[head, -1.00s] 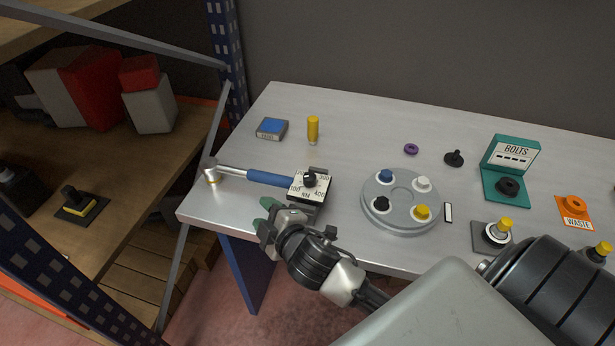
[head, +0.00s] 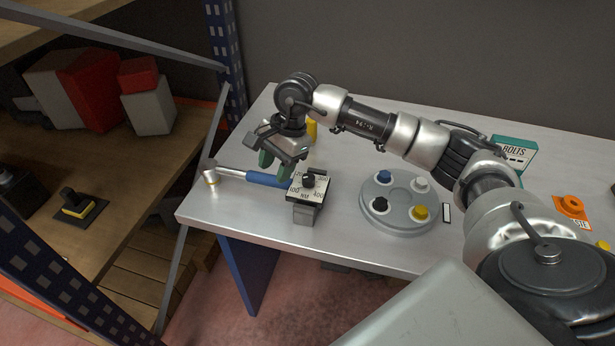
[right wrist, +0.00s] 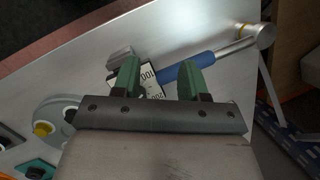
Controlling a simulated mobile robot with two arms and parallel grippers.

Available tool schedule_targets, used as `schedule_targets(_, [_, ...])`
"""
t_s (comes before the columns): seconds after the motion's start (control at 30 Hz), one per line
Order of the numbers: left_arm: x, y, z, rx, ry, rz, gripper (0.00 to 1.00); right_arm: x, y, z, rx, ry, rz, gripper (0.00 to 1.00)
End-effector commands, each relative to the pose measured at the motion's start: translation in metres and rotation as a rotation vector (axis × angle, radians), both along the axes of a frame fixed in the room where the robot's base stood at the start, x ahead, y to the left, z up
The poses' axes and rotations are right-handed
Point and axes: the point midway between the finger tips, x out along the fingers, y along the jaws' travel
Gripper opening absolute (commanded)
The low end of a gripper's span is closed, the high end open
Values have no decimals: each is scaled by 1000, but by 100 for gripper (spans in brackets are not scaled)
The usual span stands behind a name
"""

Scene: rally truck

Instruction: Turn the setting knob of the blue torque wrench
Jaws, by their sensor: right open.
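The blue torque wrench (head: 262,179) lies on the table, its metal head at the left and its blue grip running right to a white dial plate (head: 296,194). The black setting knob (head: 308,180) stands on that plate, by a grey block. My right gripper (head: 275,160) is above the blue grip, behind and left of the knob, open and empty, fingers pointing down. In the right wrist view, its green fingers (right wrist: 158,80) are apart, with the blue grip (right wrist: 188,67) and part of the dial plate (right wrist: 148,76) beyond them. The knob is hidden there. My left gripper is not in view.
A round grey tray (head: 398,222) with several coloured knobs stands right of the wrench. A yellow cylinder (head: 312,130) is partly hidden behind my right gripper. A teal BOLTS holder (head: 514,150) and an orange waste piece (head: 572,205) are at the right. The table's front edge is close to the dial.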

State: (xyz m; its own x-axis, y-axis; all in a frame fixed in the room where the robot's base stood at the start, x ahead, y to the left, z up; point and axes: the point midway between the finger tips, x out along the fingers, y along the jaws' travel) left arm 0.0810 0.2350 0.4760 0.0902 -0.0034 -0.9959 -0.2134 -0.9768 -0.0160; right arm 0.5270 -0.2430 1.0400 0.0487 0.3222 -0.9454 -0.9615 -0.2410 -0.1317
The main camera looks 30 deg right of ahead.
Motion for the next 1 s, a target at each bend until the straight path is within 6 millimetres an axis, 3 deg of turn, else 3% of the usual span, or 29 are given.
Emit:
schedule_targets(0.03, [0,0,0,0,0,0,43,3,-24,8,-98,2,7,43])
schedule_targets(0.1, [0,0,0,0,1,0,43,3,-50,15,-207,16,16,43])
schedule_targets(0.23, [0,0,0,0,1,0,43,2,-76,24,-313,40,21,43])
schedule_targets(0.37, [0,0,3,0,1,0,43,1,-81,18,-335,50,23,43])
schedule_targets(0.8, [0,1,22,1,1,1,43,0,-79,-58,-330,50,22,43])
schedule_targets(1.0, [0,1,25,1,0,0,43,1,-79,-79,-328,47,22,43])
